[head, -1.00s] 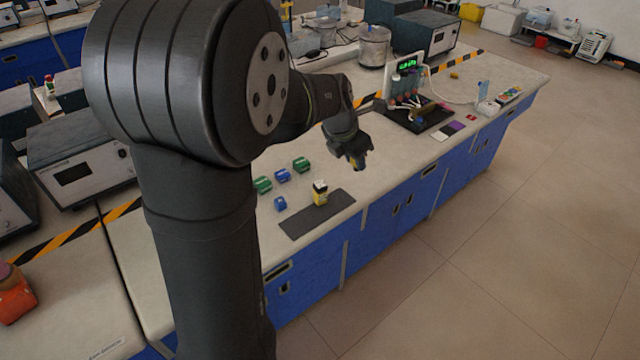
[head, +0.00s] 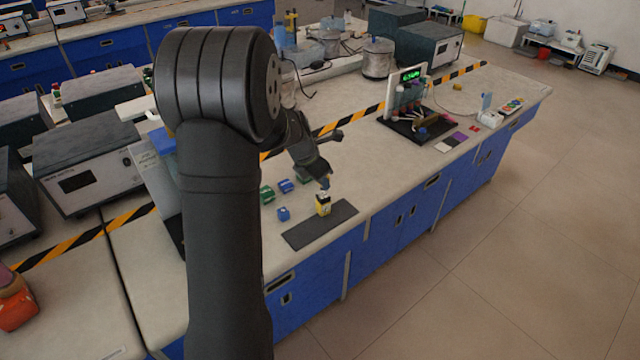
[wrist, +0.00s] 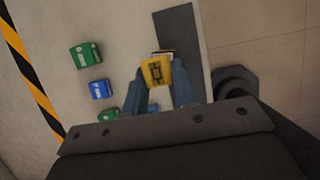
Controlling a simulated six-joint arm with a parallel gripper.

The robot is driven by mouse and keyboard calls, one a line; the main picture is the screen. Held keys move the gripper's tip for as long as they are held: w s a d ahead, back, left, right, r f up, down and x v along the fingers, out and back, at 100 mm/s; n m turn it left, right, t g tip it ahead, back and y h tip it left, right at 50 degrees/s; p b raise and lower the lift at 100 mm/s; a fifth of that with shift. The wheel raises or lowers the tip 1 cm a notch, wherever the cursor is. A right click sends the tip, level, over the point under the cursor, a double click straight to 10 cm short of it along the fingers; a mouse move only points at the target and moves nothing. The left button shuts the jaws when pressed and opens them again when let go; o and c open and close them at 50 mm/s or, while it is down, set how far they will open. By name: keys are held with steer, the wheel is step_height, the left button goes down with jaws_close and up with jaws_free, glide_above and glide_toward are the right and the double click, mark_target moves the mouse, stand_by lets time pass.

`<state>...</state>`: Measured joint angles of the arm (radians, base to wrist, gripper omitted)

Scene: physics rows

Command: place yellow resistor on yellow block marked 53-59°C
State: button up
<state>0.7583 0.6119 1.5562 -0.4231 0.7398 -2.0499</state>
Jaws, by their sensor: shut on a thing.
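In the wrist view my gripper (wrist: 157,82) is shut on a yellow piece with a dark symbol, the yellow resistor (wrist: 156,70). The temperature marking is too small to read.
A dark mat (head: 340,216) lies along the bench's front edge. Green blocks (head: 267,194) and blue blocks (head: 284,213) stand left of it. A rack with a green display (head: 411,75) is farther right. The bench between is clear.

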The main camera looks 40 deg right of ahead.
steer(key=shift+f, duration=0.9)
steer(key=shift+f, duration=0.2)
steer(key=o, duration=1)
steer(key=shift+r, duration=0.1)
steer(key=v, duration=1.2)
steer(key=shift+r, duration=0.1)
